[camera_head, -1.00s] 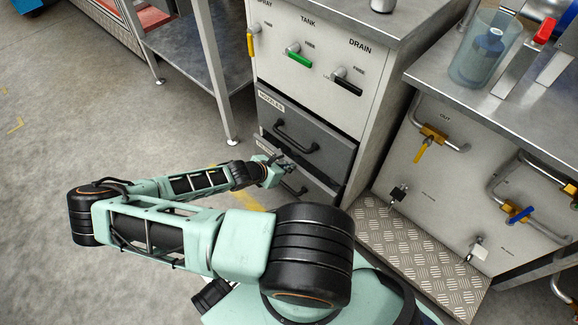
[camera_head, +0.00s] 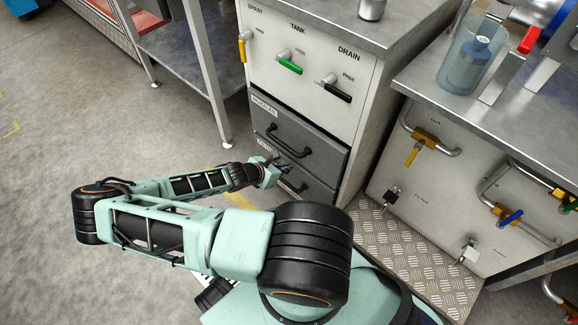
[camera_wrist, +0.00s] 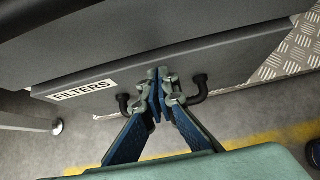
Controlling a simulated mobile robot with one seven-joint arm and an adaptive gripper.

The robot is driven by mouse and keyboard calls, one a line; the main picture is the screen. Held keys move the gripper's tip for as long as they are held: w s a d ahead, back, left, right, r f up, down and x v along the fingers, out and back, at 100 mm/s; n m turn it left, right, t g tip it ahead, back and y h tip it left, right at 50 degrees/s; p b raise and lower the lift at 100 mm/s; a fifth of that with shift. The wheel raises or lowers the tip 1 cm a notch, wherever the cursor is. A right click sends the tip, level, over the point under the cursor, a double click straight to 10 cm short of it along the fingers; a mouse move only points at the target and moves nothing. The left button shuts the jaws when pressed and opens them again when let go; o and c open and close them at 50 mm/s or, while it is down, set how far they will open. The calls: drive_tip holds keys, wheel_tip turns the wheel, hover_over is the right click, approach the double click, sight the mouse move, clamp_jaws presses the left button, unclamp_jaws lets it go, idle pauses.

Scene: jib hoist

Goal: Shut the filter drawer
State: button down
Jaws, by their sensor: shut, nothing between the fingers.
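The filter drawer (camera_head: 318,192) is the lower grey drawer of the cabinet, below the one marked NOZZLES. In the wrist view its front (camera_wrist: 225,58) carries a white FILTERS label (camera_wrist: 83,91) and a black handle (camera_wrist: 201,88). It looks nearly in line with the drawer above; whether a small gap remains, I cannot tell. My gripper (camera_head: 284,168) is at this drawer's front. In the wrist view my gripper (camera_wrist: 160,80) is shut and empty, its fingertips against or very near the front, between the handle's two ends. The fingers hide the handle's middle.
The NOZZLES drawer (camera_head: 322,150) with its black handle sits just above my gripper. A steel table leg (camera_head: 207,75) stands left of the cabinet. A treadplate step (camera_head: 400,240) and a bench with valves (camera_head: 425,130) are to the right. The floor at left is clear.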

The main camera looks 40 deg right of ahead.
drive_tip(key=a+f+p+v, duration=0.1)
drive_tip(key=p+v, duration=0.2)
drive_tip(key=v, duration=0.8)
drive_tip(key=shift+a+r+p, duration=0.2)
drive_tip(key=shift+p, duration=0.1)
drive_tip(key=shift+s, duration=0.15)
